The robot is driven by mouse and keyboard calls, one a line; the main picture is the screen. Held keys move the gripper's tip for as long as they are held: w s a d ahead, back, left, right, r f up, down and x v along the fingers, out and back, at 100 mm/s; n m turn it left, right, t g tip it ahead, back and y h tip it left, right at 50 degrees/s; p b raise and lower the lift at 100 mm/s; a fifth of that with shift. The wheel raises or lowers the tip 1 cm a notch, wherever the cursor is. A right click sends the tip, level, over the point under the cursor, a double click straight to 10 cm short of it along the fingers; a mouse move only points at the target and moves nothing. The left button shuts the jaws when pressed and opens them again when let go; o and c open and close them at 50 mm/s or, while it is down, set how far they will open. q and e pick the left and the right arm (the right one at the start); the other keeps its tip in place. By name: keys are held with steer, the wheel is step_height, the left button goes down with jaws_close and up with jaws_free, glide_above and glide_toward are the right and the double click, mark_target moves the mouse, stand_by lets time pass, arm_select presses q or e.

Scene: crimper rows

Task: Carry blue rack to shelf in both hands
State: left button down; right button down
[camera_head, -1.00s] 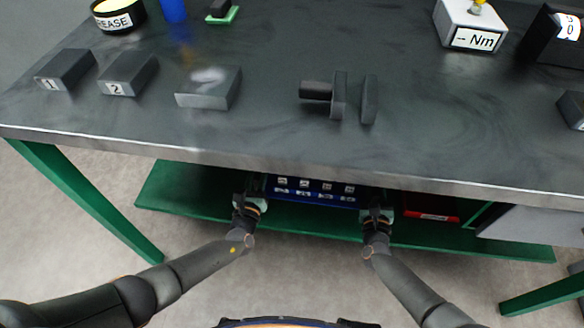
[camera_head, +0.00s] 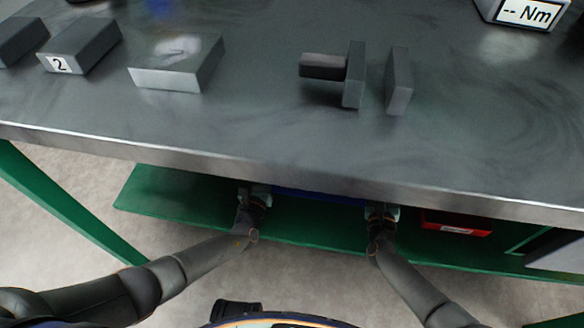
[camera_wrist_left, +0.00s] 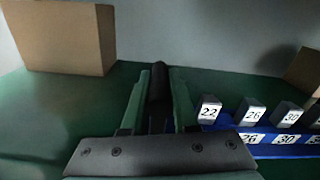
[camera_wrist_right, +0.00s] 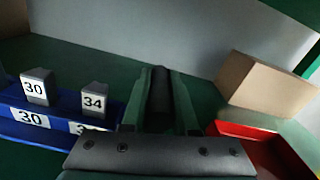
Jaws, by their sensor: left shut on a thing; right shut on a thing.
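The blue rack (camera_head: 318,196) is under the workbench, mostly hidden by the tabletop in the head view. Numbered grey blocks stand in it, with 22 and 26 seen at its end in the left wrist view (camera_wrist_left: 280,150) and 30 and 34 in the right wrist view (camera_wrist_right: 60,118). My left gripper (camera_head: 256,193) is shut on the rack's left end, and my right gripper (camera_head: 382,209) is shut on its right end. The green shelf (camera_head: 160,195) lies under the rack; I cannot tell whether the rack touches it.
The workbench top (camera_head: 260,130) overhangs the shelf and both grippers. A red bin (camera_head: 455,222) stands on the shelf right of my right gripper. Cardboard boxes stand farther in, in the left wrist view (camera_wrist_left: 60,38) and right wrist view (camera_wrist_right: 265,85). Dark blocks (camera_head: 180,65) lie on top.

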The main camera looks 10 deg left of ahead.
arm_select(q)
steer(key=shift+s+a+f+b, duration=0.1)
steer(key=shift+a+f+b, duration=0.1)
steer(key=shift+f+b, duration=0.15)
arm_select(e)
steer(key=shift+s+a+f, duration=0.1)
steer(key=shift+s+f, duration=0.1)
steer(key=shift+f, duration=0.1)
